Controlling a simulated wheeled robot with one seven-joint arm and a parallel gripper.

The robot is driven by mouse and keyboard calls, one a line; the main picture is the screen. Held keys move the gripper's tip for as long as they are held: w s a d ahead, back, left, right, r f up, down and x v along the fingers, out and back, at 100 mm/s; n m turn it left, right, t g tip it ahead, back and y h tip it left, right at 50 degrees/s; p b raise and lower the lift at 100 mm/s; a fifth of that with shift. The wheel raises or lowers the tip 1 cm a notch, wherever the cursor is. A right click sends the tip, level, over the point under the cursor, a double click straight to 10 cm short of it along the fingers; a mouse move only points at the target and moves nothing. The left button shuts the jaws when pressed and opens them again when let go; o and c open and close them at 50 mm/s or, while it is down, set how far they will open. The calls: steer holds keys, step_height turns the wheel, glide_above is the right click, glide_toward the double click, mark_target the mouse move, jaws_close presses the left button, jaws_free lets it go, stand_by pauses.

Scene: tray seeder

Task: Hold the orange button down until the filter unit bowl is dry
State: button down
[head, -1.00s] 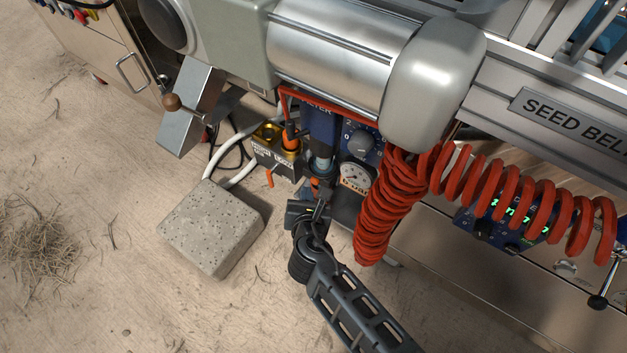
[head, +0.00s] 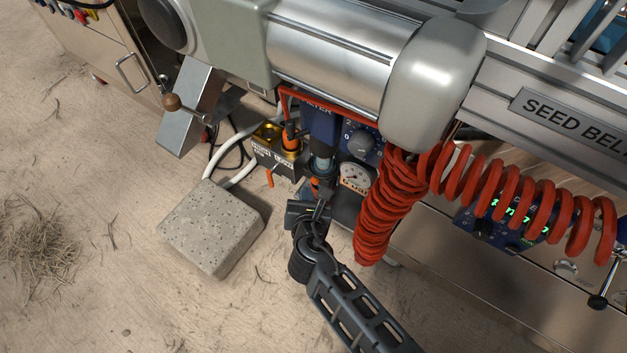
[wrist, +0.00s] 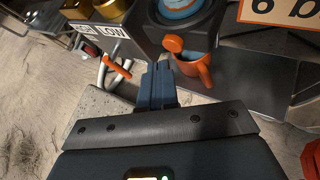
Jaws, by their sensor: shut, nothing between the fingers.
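The blue filter unit (head: 319,124) stands under the silver cylinder, with its bowl (head: 322,164) at its lower end. The bowl's round underside shows blue in the wrist view (wrist: 180,8); I cannot tell how much liquid is in it. Below the bowl is the orange button (wrist: 172,43), a round knob beside an orange spout (wrist: 200,72). My gripper (head: 321,207) is shut and empty, just below the bowl. In the wrist view its fingertips (wrist: 158,70) point at the button, close to it; I cannot tell whether they touch.
A red coiled hose (head: 378,215) hangs close to the right of my gripper. A gauge (head: 355,176) sits beside the bowl. A brass-topped valve block (head: 273,150) with an orange lever and a concrete block (head: 211,225) are to the left.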

steer(key=shift+w, duration=0.1)
steer(key=shift+w+d, duration=0.25)
steer(key=shift+w+d+p, duration=0.3)
steer(key=shift+w+p, duration=0.05)
stand_by(2.1)
steer(key=shift+s+a, duration=0.1)
stand_by(1.7)
steer(key=shift+s+a, duration=0.45)
steer(key=shift+s, duration=0.1)
steer(key=shift+s+a, duration=0.8)
steer(key=shift+s, duration=0.2)
steer(key=shift+s+a, duration=0.75)
steer(key=shift+s, duration=0.25)
